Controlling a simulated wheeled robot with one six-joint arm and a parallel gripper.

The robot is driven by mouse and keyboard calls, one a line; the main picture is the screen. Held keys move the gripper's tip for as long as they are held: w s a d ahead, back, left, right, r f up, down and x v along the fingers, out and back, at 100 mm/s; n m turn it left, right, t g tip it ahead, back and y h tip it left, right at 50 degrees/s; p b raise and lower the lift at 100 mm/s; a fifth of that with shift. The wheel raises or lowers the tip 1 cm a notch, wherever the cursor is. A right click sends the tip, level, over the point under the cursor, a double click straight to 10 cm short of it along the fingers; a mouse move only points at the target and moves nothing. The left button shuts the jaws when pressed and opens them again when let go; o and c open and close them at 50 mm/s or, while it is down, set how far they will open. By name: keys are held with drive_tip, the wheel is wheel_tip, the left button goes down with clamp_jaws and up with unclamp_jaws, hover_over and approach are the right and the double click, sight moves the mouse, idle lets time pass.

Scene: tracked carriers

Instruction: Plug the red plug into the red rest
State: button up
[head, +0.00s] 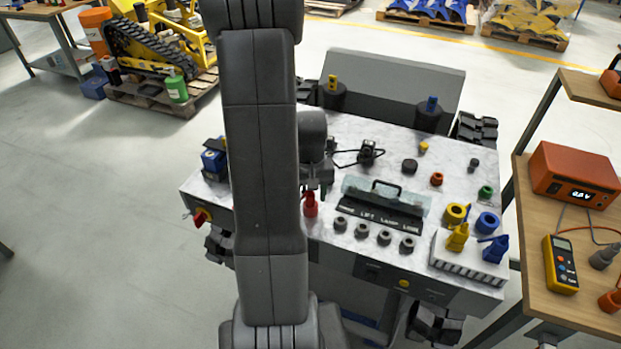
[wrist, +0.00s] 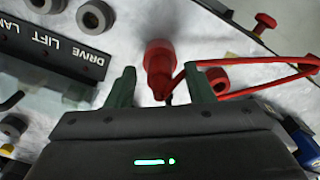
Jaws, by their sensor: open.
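The red plug (head: 310,206) stands on the pale marbled top of the carrier, just right of my arm in the head view. In the wrist view the red plug (wrist: 159,58) shows between the two green fingertips of my gripper (wrist: 160,74), with a visible gap on each side. My gripper (head: 317,188) is open and down at the plug, not closed on it. A red ring (wrist: 218,82), which looks like the red rest, lies just right of the right finger in the wrist view. My arm seems to hide this ring in the head view.
A red cable (wrist: 265,62) runs right from near the plug. A black panel marked DRIVE and LIFT (head: 378,215) and several grey rings lie right of the plug in the head view. A white block (head: 462,262) with yellow and blue plugs stands at the front right.

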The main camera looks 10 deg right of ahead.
wheel_tip(320, 180, up, 13)
drive_tip(key=shift+r, duration=0.15)
drive_tip(key=shift+f, duration=0.2)
idle(0.5)
wheel_tip(320, 180, down, 13)
drive_tip(key=shift+f, duration=0.2)
drive_tip(key=shift+r, duration=0.15)
drive_tip(key=shift+s, duration=0.1)
idle(0.5)
